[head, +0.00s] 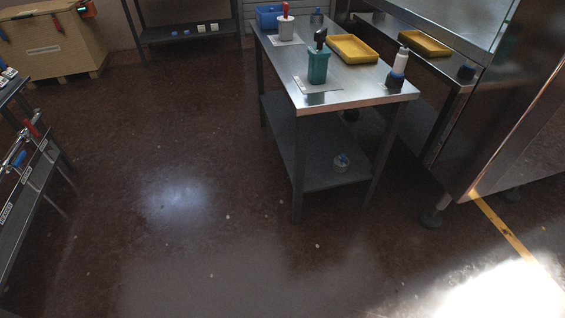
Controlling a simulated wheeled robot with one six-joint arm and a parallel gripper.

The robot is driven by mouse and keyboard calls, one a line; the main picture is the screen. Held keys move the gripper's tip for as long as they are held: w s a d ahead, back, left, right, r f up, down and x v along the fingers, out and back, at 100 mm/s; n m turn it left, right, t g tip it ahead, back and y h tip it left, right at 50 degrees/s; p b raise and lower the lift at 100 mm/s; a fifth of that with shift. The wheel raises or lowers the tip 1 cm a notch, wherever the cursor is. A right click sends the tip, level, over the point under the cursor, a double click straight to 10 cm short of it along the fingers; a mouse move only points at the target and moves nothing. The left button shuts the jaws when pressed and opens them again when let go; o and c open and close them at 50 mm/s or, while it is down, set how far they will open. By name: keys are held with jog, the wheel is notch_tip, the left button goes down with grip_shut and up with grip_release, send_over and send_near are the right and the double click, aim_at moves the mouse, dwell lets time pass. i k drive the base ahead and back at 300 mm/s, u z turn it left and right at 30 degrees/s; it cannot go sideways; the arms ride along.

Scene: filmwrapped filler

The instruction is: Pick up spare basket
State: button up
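No object is clearly marked as the spare basket, and I cannot tell which one it is. A blue open bin (268,16) sits at the back left corner of the steel table (340,88). A yellow shallow tray (352,49) lies on the table's right side. Another yellow tray (425,43) lies on the bench or machine to the right. My gripper is not in view.
A tool rack (25,205) is at left, a wooden crate (50,50) behind. The middle floor is clear.

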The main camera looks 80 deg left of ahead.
aim_at(341, 164)
jog(key=u, duration=0.8)
jog(key=i, duration=2.1)
jog(key=u, duration=3.25)
jog(key=i, duration=0.1)
jog(key=u, duration=0.1)
